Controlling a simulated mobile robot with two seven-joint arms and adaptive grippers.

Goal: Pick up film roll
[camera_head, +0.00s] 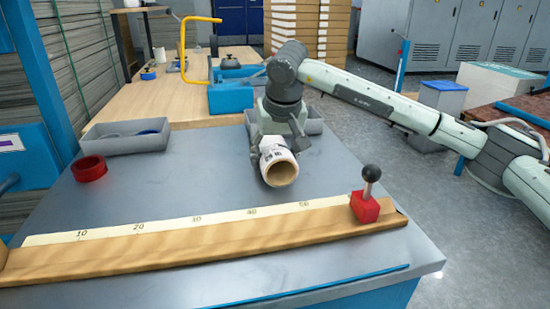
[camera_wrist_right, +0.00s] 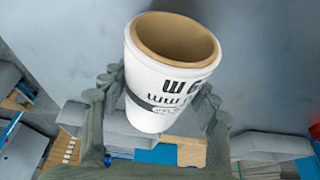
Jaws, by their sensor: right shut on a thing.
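The film roll (camera_head: 281,172) is a white cylinder with dark print and a brown hollow core. My right gripper (camera_head: 277,142) is shut on it, over the grey table (camera_head: 150,190). In the right wrist view the film roll (camera_wrist_right: 172,62) sits between the two fingers of the right gripper (camera_wrist_right: 160,100), its open end facing up in the picture. I cannot tell whether the roll touches the table. My left gripper is not in view.
A wooden ruler bar (camera_head: 200,240) with a red stop block (camera_head: 365,208) and black knob lies along the front. A red ring (camera_head: 89,169) and a grey tray (camera_head: 124,144) are at left. Another grey bin (camera_head: 313,121) is behind my gripper. The middle left of the table is clear.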

